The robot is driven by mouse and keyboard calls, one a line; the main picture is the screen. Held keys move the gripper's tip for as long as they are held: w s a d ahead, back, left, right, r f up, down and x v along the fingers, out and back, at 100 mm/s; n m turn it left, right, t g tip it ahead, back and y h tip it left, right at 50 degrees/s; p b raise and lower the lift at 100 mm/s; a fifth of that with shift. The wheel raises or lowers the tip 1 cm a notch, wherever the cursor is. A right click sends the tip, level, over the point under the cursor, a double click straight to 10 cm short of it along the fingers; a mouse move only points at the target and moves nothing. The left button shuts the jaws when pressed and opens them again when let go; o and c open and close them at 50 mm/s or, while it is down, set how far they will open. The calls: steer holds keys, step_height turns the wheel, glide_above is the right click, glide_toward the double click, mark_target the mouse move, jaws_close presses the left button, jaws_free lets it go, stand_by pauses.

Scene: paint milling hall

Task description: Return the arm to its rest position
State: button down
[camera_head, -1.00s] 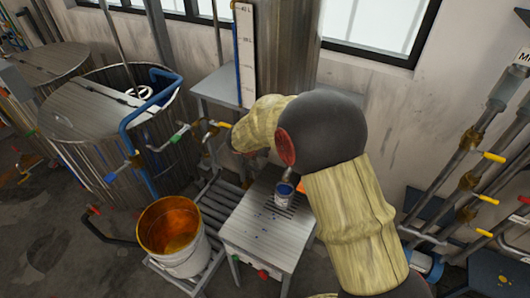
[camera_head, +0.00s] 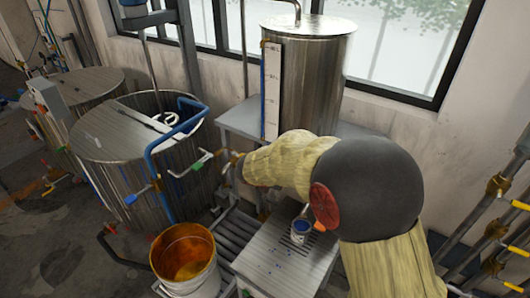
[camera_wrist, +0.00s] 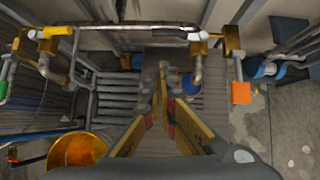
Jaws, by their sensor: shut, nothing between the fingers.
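My arm, in cream sleeves with a dark round elbow, crosses the right half of the head view. Its far end reaches left above the metal bench, where the sleeve hides my gripper. In the wrist view my gripper (camera_wrist: 160,78) shows at the middle, its yellow-and-dark fingers converging and shut with nothing between them. It points down over pipes and a slatted surface. A small can with blue paint (camera_head: 300,231) stands upright on the slatted bench (camera_head: 272,264), apart from my arm.
A bucket, orange inside (camera_head: 186,262), stands left of the bench; it also shows in the wrist view (camera_wrist: 78,152). Steel vats (camera_head: 135,133) with a blue pipe stand at left. A tall steel tank (camera_head: 305,85) stands behind. Valved pipes (camera_head: 490,225) line the right wall.

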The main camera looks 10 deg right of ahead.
steer(key=w+a+n+t+y, duration=0.3)
steer(key=a+n+y, duration=0.2)
steer(key=a+n, duration=0.65)
steer(key=s+a+r+n+g+y+b, duration=0.1)
steer(key=s+a+r+n+y, duration=0.15)
steer(key=s+n, duration=0.45)
steer(key=s+a+r+n+g+y+b, duration=0.1)
steer(key=s+a+r+n+y, duration=0.2)
steer(key=n, duration=0.8)
steer(key=s+d+f+n+g+h+b, duration=0.1)
steer(key=s+d+f+n+g+b, duration=0.15)
steer(key=s+n, duration=1)
steer(key=s+d+r+n+t+h+b, duration=0.1)
steer(key=s+d+h+b, duration=0.3)
steer(key=s+d, duration=1)
steer(key=s+n+b, duration=0.1)
steer(key=s+b, duration=0.1)
steer(key=b, duration=0.1)
steer(key=shift+d+r, duration=0.25)
steer(key=shift+d, duration=0.15)
